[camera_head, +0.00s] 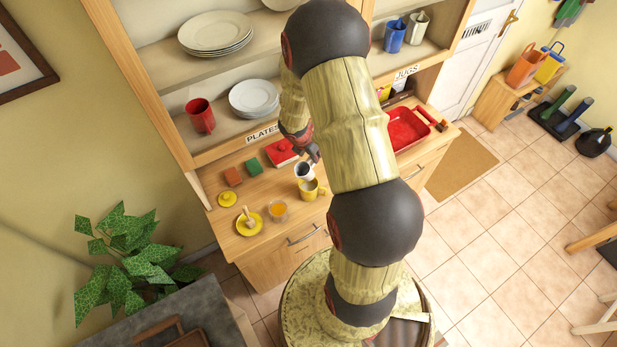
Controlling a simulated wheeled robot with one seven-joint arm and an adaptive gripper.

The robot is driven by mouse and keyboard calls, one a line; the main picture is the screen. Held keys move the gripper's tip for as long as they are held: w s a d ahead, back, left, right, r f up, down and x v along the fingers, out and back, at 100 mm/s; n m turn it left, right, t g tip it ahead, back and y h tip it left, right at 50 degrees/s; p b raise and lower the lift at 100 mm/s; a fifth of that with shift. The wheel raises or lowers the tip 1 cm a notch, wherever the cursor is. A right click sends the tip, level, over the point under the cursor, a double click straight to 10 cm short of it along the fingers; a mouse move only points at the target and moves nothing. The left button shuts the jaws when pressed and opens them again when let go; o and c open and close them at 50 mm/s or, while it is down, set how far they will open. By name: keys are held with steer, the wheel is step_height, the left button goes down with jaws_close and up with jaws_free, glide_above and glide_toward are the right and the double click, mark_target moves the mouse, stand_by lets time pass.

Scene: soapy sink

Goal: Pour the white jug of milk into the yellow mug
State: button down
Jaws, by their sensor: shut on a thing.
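The white jug (304,170) is held by my gripper (312,156), just above the yellow mug (309,189). The jug looks tilted, with its dark opening showing toward the camera. The yellow mug stands on the wooden counter (262,173) near its front edge. My gripper is shut on the jug; my arm covers part of it and the area to the right. I cannot tell whether milk is flowing or how much is in the mug.
A glass of orange liquid (278,210), a yellow dish (249,224) and a yellow lid (227,199) stand left of the mug. Red and green blocks (255,167) and a red box (282,152) lie behind. A red tray (408,129) is at right. Shelves with plates (254,96) rise behind.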

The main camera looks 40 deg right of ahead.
steer(key=shift+r+y+p, duration=0.45)
steer(key=shift+y+p, duration=0.25)
steer(key=shift+p, duration=2.75)
steer(key=shift+f, duration=0.25)
steer(key=shift+s, duration=0.15)
